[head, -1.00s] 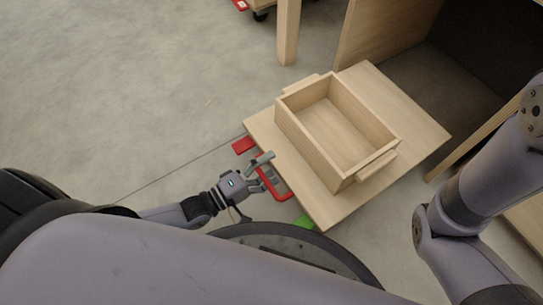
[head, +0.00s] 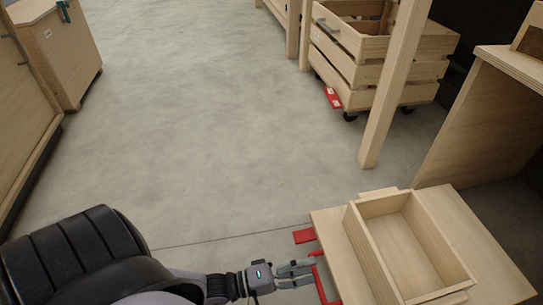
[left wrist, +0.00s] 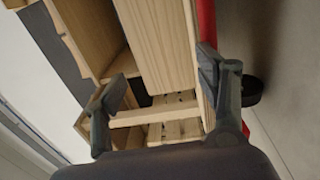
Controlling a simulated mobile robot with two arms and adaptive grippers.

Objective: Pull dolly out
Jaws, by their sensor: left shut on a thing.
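The dolly is a flat wooden board (head: 329,222) with a red handle (head: 320,277) on its near left side, at the lower right of the head view. An open wooden box (head: 410,245) sits on the board. My left gripper (head: 300,270) reaches in from the left and is shut on the red handle. The left wrist view shows its two fingers (left wrist: 163,78), with a red strip (left wrist: 207,25) by the right finger. The exact contact is hard to see there. My right gripper is not in view.
A wooden post (head: 392,95) and a wooden panel (head: 480,125) stand behind the dolly. A slatted crate (head: 375,75) on wheels stands beyond the post. Wooden cabinets (head: 65,60) line the left. The grey floor (head: 210,110) between is clear.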

